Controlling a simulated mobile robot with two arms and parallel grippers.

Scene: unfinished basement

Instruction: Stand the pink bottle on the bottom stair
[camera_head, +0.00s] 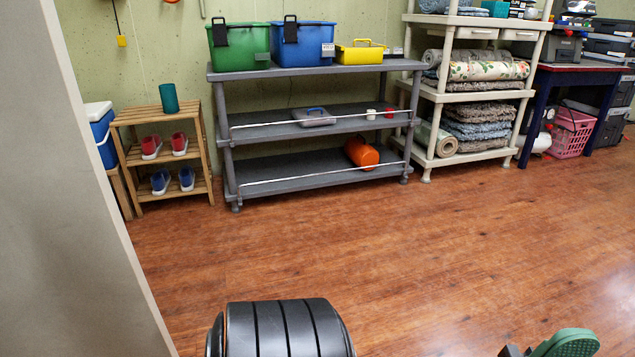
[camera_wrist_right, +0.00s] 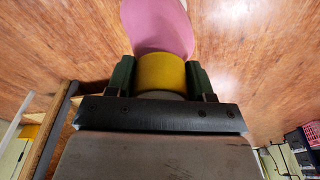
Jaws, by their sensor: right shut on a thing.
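In the right wrist view, the pink bottle (camera_wrist_right: 157,25) has a yellow band (camera_wrist_right: 161,72) at the end nearest my gripper. My right gripper (camera_wrist_right: 161,78) is shut on the bottle at this yellow part, with one dark green finger on each side. The bottle's pink body extends away beyond the fingertips, with the wooden floor behind it. In the head view, only a green piece of what seems to be my right gripper (camera_head: 568,343) shows at the bottom edge, and the bottle is out of frame. My left gripper is not in view. No stair can be made out in either view.
A pale upright wall or post (camera_head: 70,190) fills the left side. A wooden shoe rack (camera_head: 128,119), a grey shelf unit (camera_head: 225,72), a cream shelf unit (camera_head: 530,93) and a dark blue table (camera_head: 542,76) line the back wall. The wooden floor (camera_head: 390,250) before them is clear.

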